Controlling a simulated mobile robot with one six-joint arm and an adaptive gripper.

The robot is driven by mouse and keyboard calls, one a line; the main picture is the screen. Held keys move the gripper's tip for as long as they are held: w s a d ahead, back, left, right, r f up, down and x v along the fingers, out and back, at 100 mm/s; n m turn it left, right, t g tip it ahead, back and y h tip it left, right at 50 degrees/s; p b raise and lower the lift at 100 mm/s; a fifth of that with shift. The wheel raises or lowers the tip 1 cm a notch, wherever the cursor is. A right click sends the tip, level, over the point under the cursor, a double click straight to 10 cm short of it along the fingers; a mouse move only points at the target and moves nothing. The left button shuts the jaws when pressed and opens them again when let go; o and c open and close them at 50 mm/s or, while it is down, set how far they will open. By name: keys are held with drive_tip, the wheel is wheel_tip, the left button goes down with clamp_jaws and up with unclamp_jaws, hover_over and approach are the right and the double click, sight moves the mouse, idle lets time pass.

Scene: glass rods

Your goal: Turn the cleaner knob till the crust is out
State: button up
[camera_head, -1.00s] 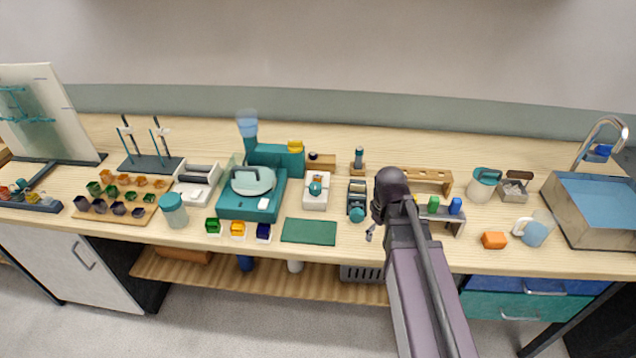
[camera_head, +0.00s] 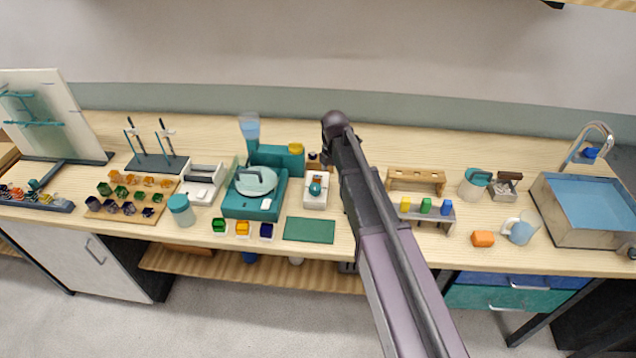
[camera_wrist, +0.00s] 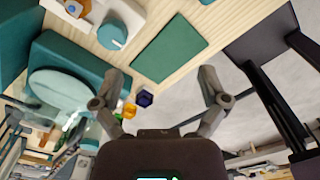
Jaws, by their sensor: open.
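A white box with a round teal knob (camera_head: 315,188) stands right of the teal machine in the head view. The knob also shows near the top in the wrist view (camera_wrist: 113,35). I cannot tell for sure whether this is the cleaner, and no crust can be made out. A dark device with a teal knob, seen earlier to its right, is now hidden behind my arm. My gripper (camera_wrist: 163,77) is open and empty, its fingers spread wide in the wrist view, apart from the knob. My arm hides it in the head view.
A teal machine with a round pale dish (camera_head: 256,181) stands left of the white box. A green mat (camera_head: 309,230) lies in front, with several small coloured cups to its left. Bare bench lies behind.

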sight(315, 187)
drive_tip(key=w+a+r+n+p, duration=0.2)
drive_tip(key=w+a+r+n, duration=0.1)
drive_tip(key=a+n, duration=0.3)
drive_tip(key=shift+w+n, duration=0.4)
drive_tip(key=shift+w, duration=0.3)
drive_tip(key=shift+f, duration=0.15)
wheel_tip(315, 187, down, 14)
drive_tip(key=b, duration=1.3)
drive_tip(key=shift+r, duration=0.25)
